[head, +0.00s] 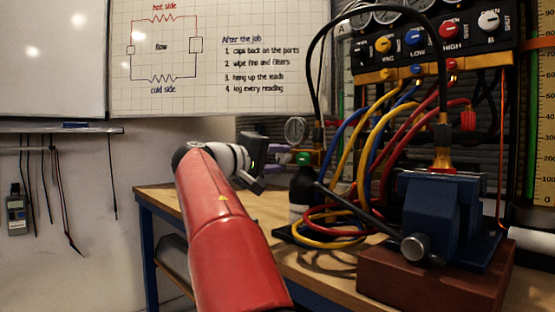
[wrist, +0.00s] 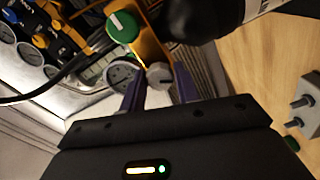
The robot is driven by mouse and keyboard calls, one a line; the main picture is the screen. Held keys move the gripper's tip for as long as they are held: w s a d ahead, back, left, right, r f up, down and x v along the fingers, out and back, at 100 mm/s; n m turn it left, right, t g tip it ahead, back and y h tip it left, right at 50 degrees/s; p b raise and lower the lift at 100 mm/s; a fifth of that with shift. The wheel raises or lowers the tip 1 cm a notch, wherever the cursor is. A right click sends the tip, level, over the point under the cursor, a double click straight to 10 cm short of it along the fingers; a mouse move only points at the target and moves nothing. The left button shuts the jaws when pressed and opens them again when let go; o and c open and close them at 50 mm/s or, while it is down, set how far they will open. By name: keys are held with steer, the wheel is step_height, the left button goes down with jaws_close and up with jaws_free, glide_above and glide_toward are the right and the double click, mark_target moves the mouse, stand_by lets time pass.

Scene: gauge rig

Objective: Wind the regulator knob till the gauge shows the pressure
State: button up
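The regulator gauge (head: 295,130) is a small round dial by the bottle. It also shows in the wrist view (wrist: 122,76), its reading too small to tell. A grey round knob (wrist: 160,75) sits beside it on the brass-coloured bar. A green knob with a white mark (wrist: 122,27) sits further along that bar; it also shows in the head view (head: 303,158). My gripper (wrist: 161,80) is open, its two purple fingers apart with the grey knob in line between their tips. I cannot tell whether either finger touches it. In the head view my gripper (head: 272,160) is left of the gauge.
A dark bottle (head: 303,190) stands under the gauge. Yellow, blue and red hoses (head: 375,150) hang from the manifold panel (head: 430,45) to the right. A blue vise (head: 440,215) stands on a brown block (head: 435,280). The bench's left end (head: 155,193) is clear.

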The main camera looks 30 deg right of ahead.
steer(key=o, duration=0.3)
steer(key=shift+o, duration=0.2)
steer(key=shift+a, duration=0.1)
steer(key=s+a, duration=0.1)
steer(key=a, duration=0.6)
steer(key=shift+a, duration=0.3)
steer(key=shift+s, duration=0.1)
steer(key=s+a+f+n+t+y+p, duration=0.1)
steer(key=s+f+n+y+p, duration=0.1)
steer(key=s+f+y, duration=0.3)
steer(key=s+f+n+t+y+p, duration=0.1)
steer(key=f+t+y+p, duration=0.15)
steer(key=f, duration=0.45)
steer(key=s+a+f+m+y+p, duration=0.1)
steer(key=s+a+f+y+p, duration=0.3)
steer(key=s+a+f+y, duration=0.6)
steer(key=s+a+f, duration=0.6)
steer(key=s+f, duration=0.2)
steer(key=f, duration=0.1)
steer(key=shift+f, duration=0.3)
steer(key=shift+a+g, duration=0.1)
steer(key=shift+g, duration=0.15)
